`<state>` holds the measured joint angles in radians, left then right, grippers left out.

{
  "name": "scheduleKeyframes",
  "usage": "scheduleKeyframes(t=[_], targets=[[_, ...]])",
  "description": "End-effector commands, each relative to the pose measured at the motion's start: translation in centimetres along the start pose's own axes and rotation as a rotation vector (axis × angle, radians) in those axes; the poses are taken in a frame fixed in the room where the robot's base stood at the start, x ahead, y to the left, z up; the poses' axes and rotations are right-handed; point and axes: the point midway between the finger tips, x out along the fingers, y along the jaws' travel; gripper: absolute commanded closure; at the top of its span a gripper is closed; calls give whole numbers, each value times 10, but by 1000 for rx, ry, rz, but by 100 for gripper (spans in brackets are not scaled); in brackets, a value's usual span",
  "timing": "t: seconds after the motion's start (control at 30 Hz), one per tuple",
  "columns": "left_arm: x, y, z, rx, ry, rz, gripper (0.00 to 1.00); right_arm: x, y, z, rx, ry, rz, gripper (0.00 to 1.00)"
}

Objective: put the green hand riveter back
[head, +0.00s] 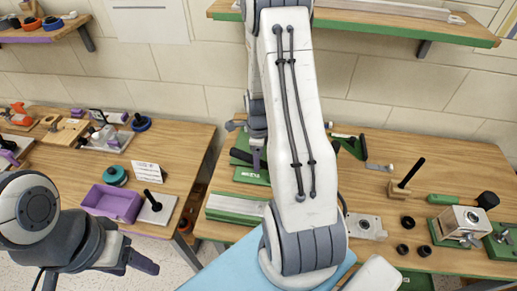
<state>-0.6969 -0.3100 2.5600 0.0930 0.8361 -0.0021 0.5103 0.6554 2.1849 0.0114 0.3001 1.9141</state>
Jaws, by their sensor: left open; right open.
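I cannot pick out the green hand riveter with certainty. A small green and black item (352,146) lies at the back of the right table, just right of my big arm link, too small to identify. My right gripper (248,142) is partly hidden behind that arm link. It is open, over the left back part of the right table near a dark green block (252,176). I cannot tell whether it touches anything. My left gripper (135,262) is open and empty, low at the left, in front of the left table.
The left table (184,150) holds a purple bin (112,203), a teal roll (115,176) and small tools. A shelf (400,24) hangs above.

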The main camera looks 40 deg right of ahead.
Motion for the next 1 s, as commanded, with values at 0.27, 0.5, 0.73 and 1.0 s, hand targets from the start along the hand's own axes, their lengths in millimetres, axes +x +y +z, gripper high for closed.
scheduleKeyframes(t=[0.27,0.5,0.73,1.0], targets=[[13,-1,1,-2,0,0,39,-46,-1,0,0,-1,-4,33],[15,-1,1,-3,0,0,39,-61,0,0,0,0,0,33],[15,-1,1,-3,0,0,39,-73,14,20,-157,-4,-4,33],[15,-1,1,-3,0,0,39,-136,151,109,-1328,-34,-28,33]])
